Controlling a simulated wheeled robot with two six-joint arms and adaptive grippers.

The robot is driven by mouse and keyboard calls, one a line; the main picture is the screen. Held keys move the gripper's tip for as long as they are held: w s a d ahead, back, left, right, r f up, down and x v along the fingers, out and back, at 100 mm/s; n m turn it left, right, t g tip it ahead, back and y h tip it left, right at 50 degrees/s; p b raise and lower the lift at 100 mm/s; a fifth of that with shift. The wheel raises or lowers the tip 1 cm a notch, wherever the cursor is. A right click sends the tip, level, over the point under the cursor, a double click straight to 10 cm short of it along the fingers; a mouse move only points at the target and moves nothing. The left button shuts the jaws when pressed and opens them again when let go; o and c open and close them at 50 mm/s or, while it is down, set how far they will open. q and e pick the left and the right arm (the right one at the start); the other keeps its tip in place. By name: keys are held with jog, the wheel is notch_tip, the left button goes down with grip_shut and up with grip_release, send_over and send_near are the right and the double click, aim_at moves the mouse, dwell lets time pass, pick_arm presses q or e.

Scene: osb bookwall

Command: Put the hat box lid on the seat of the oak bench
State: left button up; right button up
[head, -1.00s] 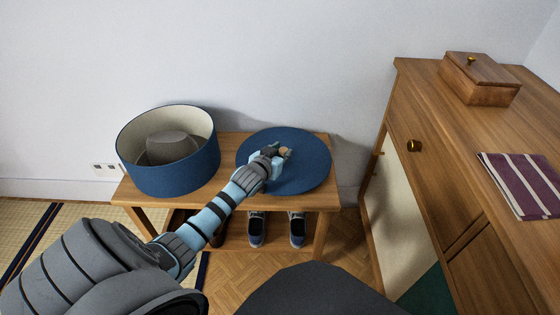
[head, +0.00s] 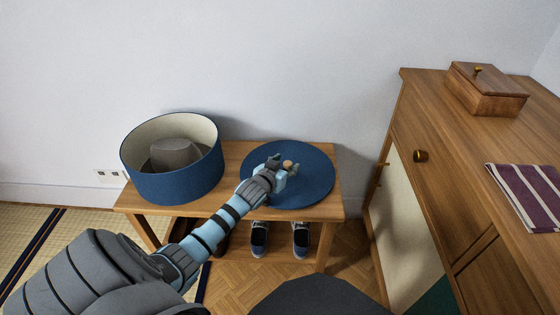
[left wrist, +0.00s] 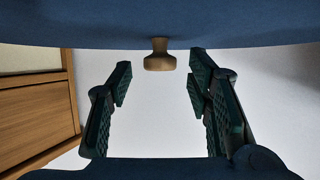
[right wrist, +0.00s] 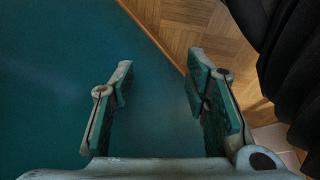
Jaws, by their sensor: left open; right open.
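The blue round hat box lid (head: 315,186) lies flat on the right part of the oak bench (head: 232,158), with its knob (head: 288,164) upward. My left gripper (head: 283,167) is open just above the lid, close to the knob. In the left wrist view the lid (left wrist: 240,22) fills the top edge and the tan knob (left wrist: 160,55) shows between the open fingers (left wrist: 158,75), not clasped. My right gripper (right wrist: 160,70) is open and empty above a dark green surface; it is not in the head view.
The blue hat box (head: 172,180), open with a grey hat (head: 175,153) inside, stands on the bench's left part. Shoes (head: 300,240) sit beneath. At right is a wooden cabinet (head: 440,180) with a small lidded box (head: 487,90) and a striped cloth (head: 525,190) on top.

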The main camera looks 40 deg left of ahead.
pick_arm(q)
jog(key=p+v, duration=0.2)
jog(key=v, duration=0.1)
jog(key=shift+s+r, duration=0.1)
jog(key=shift+r, duration=0.15)
jog(key=p+v, duration=0.4)
jog(key=v, duration=0.4)
jog(key=shift+s+r, duration=0.1)
jog(key=shift+s, duration=0.25)
pick_arm(e)
jog(key=s+d+f, duration=0.2)
jog(key=s+d, duration=0.1)
jog(key=s, duration=0.5)
jog(key=shift+s+f+g+h, duration=0.25)
jog(key=shift+f+g+h, duration=0.05)
jog(key=shift+g, duration=0.1)
